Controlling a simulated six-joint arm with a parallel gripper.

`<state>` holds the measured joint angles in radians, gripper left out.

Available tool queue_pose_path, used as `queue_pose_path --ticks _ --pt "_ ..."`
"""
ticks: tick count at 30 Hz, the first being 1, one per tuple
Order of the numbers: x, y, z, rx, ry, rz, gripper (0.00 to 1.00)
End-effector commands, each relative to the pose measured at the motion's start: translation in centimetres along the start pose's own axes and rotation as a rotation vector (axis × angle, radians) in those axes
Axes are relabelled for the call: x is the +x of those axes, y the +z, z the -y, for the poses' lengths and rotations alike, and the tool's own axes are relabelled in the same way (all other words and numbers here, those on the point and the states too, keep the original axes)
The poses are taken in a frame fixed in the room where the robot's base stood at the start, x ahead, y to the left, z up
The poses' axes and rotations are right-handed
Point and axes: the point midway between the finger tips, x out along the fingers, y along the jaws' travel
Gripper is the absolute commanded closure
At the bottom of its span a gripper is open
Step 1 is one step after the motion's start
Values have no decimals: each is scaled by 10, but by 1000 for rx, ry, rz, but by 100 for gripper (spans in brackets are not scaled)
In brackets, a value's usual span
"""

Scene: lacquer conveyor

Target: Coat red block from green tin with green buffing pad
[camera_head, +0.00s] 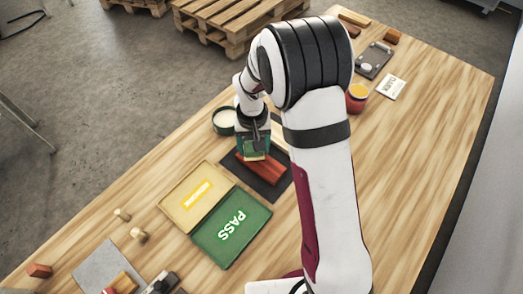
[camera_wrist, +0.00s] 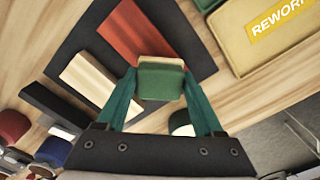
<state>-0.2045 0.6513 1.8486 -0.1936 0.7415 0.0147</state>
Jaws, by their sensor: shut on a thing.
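My gripper (camera_head: 254,148) is shut on the green buffing pad (camera_wrist: 161,82), a green block with a pale underside, held between its two green fingers. The red block (camera_head: 262,171) lies flat on a dark mat, and it also shows in the wrist view (camera_wrist: 135,32). The pad is over one end of the red block and hides it; I cannot tell whether they touch. The open green tin (camera_head: 225,121), with whitish contents, stands just left of my gripper in the head view.
A pale wooden block (camera_wrist: 92,78) lies beside the red one. A yellow REWORK tray (camera_head: 171,208) and green PASS tray (camera_head: 250,236) are nearby. A red tin (camera_head: 356,101) stands right of my arm. Small blocks lie at the table's near left.

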Motion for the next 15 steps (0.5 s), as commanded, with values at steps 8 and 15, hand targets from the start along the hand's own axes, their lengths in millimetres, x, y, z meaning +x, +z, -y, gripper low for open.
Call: queue_pose_path --ticks 8,15 --pt "0 -18 18 0 0 0 86" --pt "-11 -20 19 0 0 -2 86"
